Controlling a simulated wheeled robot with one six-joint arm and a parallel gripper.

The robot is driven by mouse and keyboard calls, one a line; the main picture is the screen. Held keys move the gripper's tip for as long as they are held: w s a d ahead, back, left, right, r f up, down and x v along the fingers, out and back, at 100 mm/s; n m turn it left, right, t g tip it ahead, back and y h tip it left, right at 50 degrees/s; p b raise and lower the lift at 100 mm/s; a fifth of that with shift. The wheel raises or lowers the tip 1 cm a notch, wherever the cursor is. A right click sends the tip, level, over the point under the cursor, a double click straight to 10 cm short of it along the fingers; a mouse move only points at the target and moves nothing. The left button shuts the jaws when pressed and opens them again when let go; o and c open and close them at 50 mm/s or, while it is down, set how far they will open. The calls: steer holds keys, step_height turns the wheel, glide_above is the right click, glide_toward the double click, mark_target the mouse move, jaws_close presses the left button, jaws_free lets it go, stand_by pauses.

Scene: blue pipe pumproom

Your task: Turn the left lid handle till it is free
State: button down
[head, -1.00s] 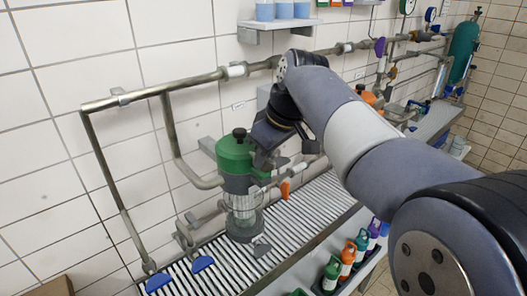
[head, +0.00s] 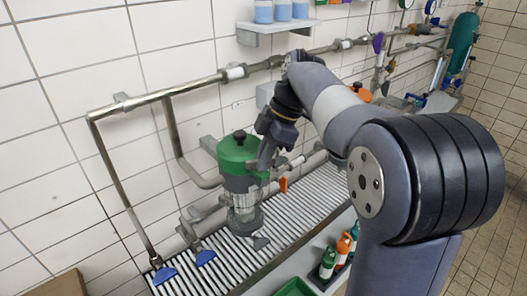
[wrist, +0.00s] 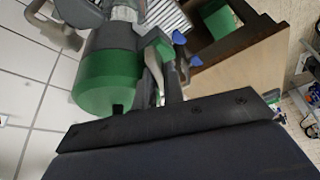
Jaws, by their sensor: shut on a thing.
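A filter housing with a green lid (head: 237,152) and a black knob (head: 239,135) stands upright against the wall pipes, its clear bowl (head: 244,218) below. The green lid also shows in the wrist view (wrist: 107,82). My gripper (head: 263,160) is at the right side of the lid in the head view. In the wrist view its fingers (wrist: 166,72) reach beside the green housing and are shut on a part there, which I take to be the lid handle. The fingers and my wrist hide most of that handle.
Two blue handles (head: 164,275) (head: 205,257) are at the lower left over the slatted grating (head: 292,217). An orange handle (head: 283,184) sits just right of the housing. Several bottles (head: 343,250) stand at the front. Pipes (head: 150,97) run along the tiled wall.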

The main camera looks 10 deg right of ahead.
steer(key=shift+w+n+g+p, duration=0.1)
steer(key=shift+n+g+p, duration=0.4)
steer(key=shift+n, duration=0.9)
steer(key=shift+h, duration=0.3)
steer(key=c, duration=1.5)
jaws_free()
steer(key=shift+r, duration=0.1)
